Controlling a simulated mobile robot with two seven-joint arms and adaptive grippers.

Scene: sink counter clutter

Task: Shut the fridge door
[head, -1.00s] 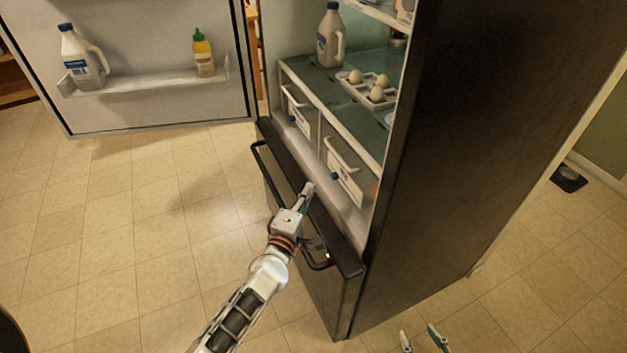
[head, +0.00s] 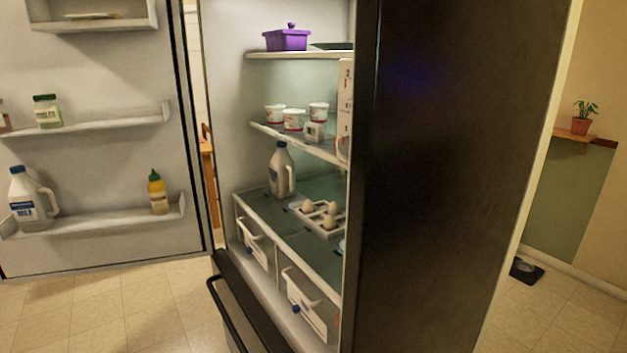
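The fridge (head: 450,170) stands open in the head view, its dark side panel facing me on the right. The fridge door (head: 110,165) is swung wide open to the left, with its shelved inner face toward me. Its shelves hold a white milk jug (head: 30,200), a yellow bottle (head: 157,192) and a green-lidded jar (head: 47,111). Below the open compartment is a dark drawer front with a bar handle (head: 232,318). Neither of my grippers shows in the current view.
Inside the fridge are a purple pot (head: 286,39), several white cups, a milk jug (head: 281,170), an egg tray (head: 318,220) and two drawers. Tiled floor (head: 110,315) is clear below the door. A potted plant (head: 583,118) sits on a wall shelf at right.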

